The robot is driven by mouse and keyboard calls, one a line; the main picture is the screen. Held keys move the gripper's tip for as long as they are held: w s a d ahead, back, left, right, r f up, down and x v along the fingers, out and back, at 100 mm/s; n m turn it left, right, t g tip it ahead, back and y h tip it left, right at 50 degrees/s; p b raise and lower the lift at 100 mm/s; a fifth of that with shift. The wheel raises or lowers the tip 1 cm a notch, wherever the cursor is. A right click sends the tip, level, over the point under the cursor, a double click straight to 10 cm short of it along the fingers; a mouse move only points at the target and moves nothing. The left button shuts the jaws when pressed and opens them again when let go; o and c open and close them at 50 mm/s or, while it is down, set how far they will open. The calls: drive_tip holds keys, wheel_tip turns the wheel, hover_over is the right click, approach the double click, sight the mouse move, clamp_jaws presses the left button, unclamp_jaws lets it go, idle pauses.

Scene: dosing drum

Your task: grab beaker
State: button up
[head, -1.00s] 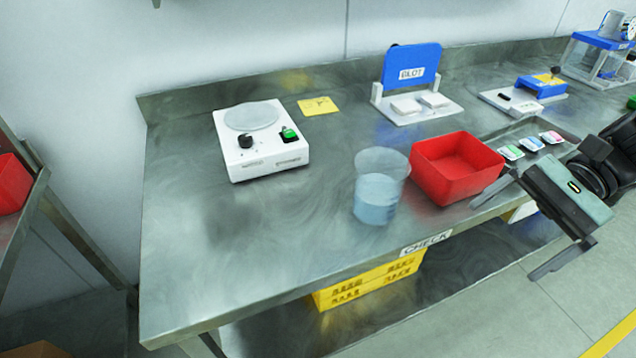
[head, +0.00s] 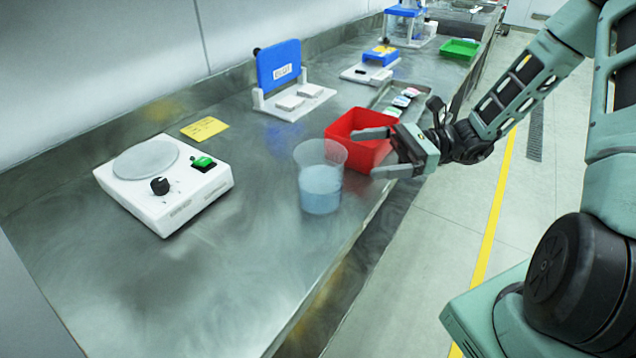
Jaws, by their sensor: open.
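The beaker (head: 321,180) is clear, with pale blue liquid in its lower part. It stands upright on the steel bench, near the front edge. My gripper (head: 362,153) is open and empty to the right of the beaker. Its two fingers point left towards the beaker, and they look apart from it. In the picture one finger crosses the red bin. How far the fingers are above the bench is hard to tell.
A red bin (head: 347,124) stands close behind the beaker. A white device with a round plate (head: 166,184) is to the left. A yellow note (head: 204,129) and a blue-backed stand (head: 279,66) are farther back. The bench (head: 240,270) in front is clear.

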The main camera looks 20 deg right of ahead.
sight(320, 158)
drive_tip(key=a, duration=0.3)
drive_tip(key=w+a, duration=0.1)
drive_tip(key=a, duration=0.3)
drive_tip(key=w+a, duration=0.1)
drive_tip(key=a, duration=0.2)
drive_tip(key=shift+a+f+p, duration=0.1)
drive_tip(key=shift+a+p, duration=0.05)
drive_tip(key=shift+p, duration=0.25)
drive_tip(key=shift+c, duration=0.3)
drive_tip(key=shift+w, duration=0.1)
drive_tip(key=c, duration=1.9)
